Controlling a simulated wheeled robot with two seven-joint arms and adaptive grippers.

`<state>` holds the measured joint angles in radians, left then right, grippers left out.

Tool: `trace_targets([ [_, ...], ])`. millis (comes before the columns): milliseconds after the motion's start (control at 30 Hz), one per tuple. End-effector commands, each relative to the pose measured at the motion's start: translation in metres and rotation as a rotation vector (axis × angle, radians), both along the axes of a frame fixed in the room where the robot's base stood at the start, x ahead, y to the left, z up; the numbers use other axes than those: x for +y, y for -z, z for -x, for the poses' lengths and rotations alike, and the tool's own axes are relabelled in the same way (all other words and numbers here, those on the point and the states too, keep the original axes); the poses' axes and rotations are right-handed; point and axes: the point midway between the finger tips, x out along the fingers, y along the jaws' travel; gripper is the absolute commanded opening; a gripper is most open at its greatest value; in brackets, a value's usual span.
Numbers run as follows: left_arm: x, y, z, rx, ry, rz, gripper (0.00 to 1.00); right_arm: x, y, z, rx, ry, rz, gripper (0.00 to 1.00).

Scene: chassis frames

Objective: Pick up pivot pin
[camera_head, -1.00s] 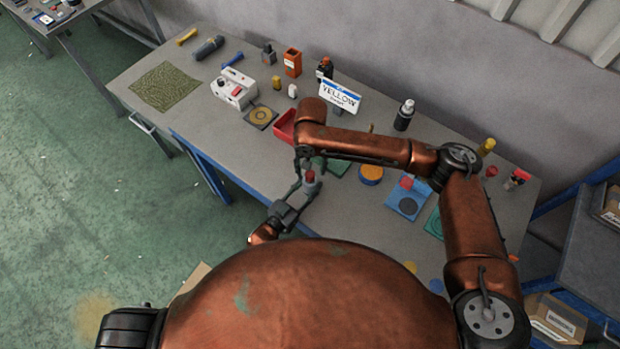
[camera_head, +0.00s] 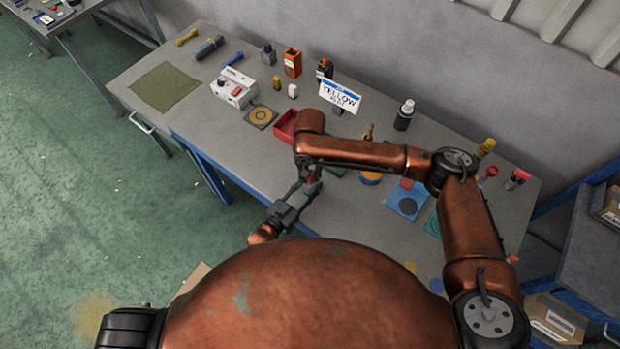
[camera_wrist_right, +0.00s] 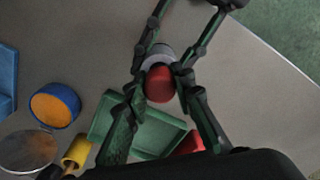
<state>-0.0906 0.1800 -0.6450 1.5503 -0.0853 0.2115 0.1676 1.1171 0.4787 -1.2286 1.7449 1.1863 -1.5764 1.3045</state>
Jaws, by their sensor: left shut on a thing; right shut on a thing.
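A short grey piece with a rounded red top (camera_wrist_right: 160,84), which I take to be the pivot pin, is held between my two grippers above the front of the table. In the head view it is mostly hidden at the fingers (camera_head: 312,187). My left gripper (camera_head: 302,195) comes from the front edge and is shut on its lower grey part. My right gripper (camera_wrist_right: 162,88) reaches it from above, its fingers shut on both sides near the red top. I cannot tell the exact contact points.
A green tray (camera_wrist_right: 105,118) lies below the grippers, with a red tray (camera_head: 287,126) behind. An orange-and-blue round part (camera_wrist_right: 55,105) and a blue fixture (camera_head: 406,208) lie to the right in the head view. A "YELLOW" sign (camera_head: 340,97) stands behind.

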Motion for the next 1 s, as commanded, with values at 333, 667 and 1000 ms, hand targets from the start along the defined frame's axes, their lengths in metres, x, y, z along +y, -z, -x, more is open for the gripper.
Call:
trace_targets([
  [333,0.0,0.0,0.0,0.0,0.0,0.0,0.01,0.0,-0.001,0.0,-0.001,0.0,0.0,0.0],
  [667,0.0,0.0,0.0,0.001,0.0,-0.001,0.01,0.001,-0.043,-0.001,-0.005,0.0,-0.003,0.0],
  [1000,0.0,0.0,0.0,0.001,0.0,-0.001,0.01,0.0,-0.095,-0.001,-0.001,0.0,0.0,0.0],
])
